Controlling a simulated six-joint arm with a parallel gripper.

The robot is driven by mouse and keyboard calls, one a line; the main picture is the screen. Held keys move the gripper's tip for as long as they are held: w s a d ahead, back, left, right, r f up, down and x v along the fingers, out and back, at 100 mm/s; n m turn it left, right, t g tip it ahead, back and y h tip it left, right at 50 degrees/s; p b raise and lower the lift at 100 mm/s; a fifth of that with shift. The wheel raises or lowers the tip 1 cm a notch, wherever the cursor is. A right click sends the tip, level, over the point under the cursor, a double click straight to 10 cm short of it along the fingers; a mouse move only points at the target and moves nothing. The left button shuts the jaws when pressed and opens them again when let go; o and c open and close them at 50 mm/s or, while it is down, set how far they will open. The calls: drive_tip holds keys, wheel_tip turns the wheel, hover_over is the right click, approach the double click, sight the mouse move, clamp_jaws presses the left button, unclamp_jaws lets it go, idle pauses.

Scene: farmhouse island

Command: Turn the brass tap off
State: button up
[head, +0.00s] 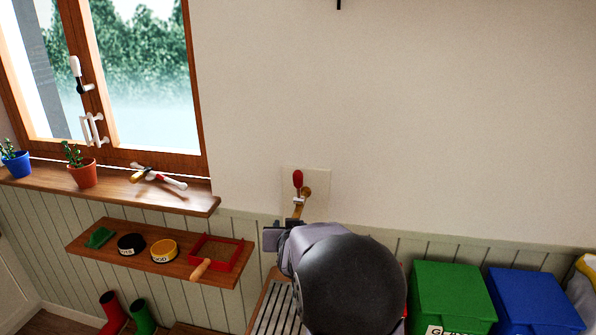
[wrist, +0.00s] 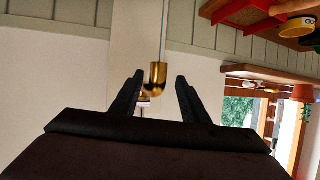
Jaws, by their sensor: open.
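The brass tap (head: 306,192) is on a pale wall plate in the head view, its red-tipped lever (head: 298,179) pointing up. In the wrist view, which is upside down, the brass spout (wrist: 158,76) shows between the fingertips, apparently beyond them. A thin pale line, looking like a water stream, runs from its mouth. My gripper (wrist: 159,80) is open and empty; no contact with the tap is visible. In the head view my gripper (head: 272,237) is just below the tap, partly hidden by my wrist. The lever is mostly hidden in the wrist view.
A slatted drainer (head: 276,308) lies below my arm. Green (head: 450,290) and blue bins (head: 535,297) stand right.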

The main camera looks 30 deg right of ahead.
sight(298, 180)
drive_tip(key=d+r+t+h, duration=0.1)
drive_tip(key=r, duration=0.2)
drive_tip(key=d+r+t+h, duration=0.1)
drive_tip(key=r, duration=0.3)
drive_tip(key=w+d+r+t+h, duration=0.1)
drive_tip(key=r, duration=0.3)
drive_tip(key=shift+d+r+h, duration=0.15)
drive_tip(key=shift+r+h, duration=0.1)
drive_tip(key=shift+h, duration=0.15)
drive_tip(key=shift+p+x, duration=1.85)
drive_tip(key=shift+x, duration=1.8)
